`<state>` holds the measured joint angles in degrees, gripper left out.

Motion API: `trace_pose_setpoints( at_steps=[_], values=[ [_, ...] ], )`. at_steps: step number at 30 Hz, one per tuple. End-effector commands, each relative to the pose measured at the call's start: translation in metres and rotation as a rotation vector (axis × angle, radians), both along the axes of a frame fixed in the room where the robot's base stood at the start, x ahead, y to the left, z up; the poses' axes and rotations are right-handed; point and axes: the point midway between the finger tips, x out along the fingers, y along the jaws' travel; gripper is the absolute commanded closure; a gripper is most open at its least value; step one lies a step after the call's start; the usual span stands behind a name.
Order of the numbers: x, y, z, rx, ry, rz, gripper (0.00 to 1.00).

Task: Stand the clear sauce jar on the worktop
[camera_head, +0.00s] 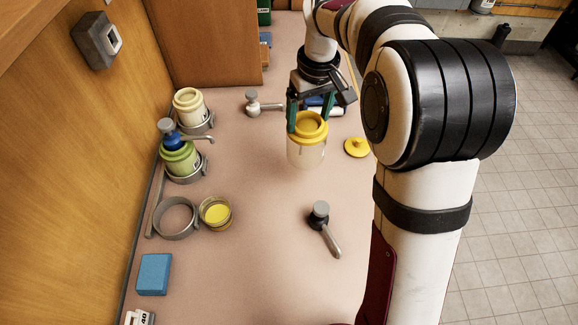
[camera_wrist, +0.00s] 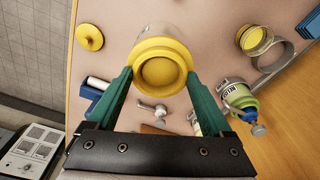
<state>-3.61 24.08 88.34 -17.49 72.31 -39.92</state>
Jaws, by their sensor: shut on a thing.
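The clear sauce jar (camera_head: 306,155) has a yellow collar with a round opening at its top. It hangs upright in my gripper (camera_head: 310,118), and its clear bottom seems to be above the worktop (camera_head: 265,260). In the wrist view the yellow collar (camera_wrist: 162,66) sits between the two green fingers of my gripper (camera_wrist: 160,82), which are shut on it. The jar's clear body is mostly hidden behind the collar there. A yellow lid (camera_head: 356,147) lies on the worktop to the right of the jar.
A cream jar (camera_head: 190,105) and a green jar with a blue-topped pump (camera_head: 178,158) stand in rings along the left wall. An empty ring (camera_head: 175,218) is beside a short yellow-filled jar (camera_head: 215,213). A grey-headed pump (camera_head: 322,220) and a blue block (camera_head: 154,274) lie nearer. The middle is clear.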

Motion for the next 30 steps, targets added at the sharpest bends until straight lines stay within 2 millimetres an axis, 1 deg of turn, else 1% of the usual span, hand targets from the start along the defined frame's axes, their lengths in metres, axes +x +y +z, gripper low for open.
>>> trace_pose_setpoints(
  at_steps=[1, 3, 6, 8, 10, 15, 18, 19, 21, 23, 27, 30],
  values=[
    [0.001, -0.024, 0.000, 0.002, -0.001, -0.010, 1.00],
    [0.001, -0.049, 0.001, 0.002, -0.003, -0.007, 1.00],
    [0.000, -0.070, 0.001, 0.002, -0.005, -0.002, 1.00],
    [0.001, -0.071, -0.002, 0.003, -0.005, 0.002, 1.00],
    [0.006, -0.059, -0.011, 0.003, -0.004, 0.008, 1.00],
    [0.026, -0.009, -0.043, 0.002, -0.003, 0.009, 1.00],
    [0.036, 0.015, -0.059, 0.003, -0.004, 0.007, 1.00],
    [0.039, 0.019, -0.061, 0.002, -0.005, 0.007, 1.00],
    [0.043, 0.028, -0.067, 0.002, -0.007, 0.006, 1.00],
    [0.044, 0.031, -0.073, 0.003, -0.005, 0.003, 1.00],
    [0.044, 0.032, -0.101, 0.003, -0.004, 0.003, 1.00],
    [0.044, 0.032, -0.110, 0.002, -0.007, 0.002, 1.00]
  ],
)
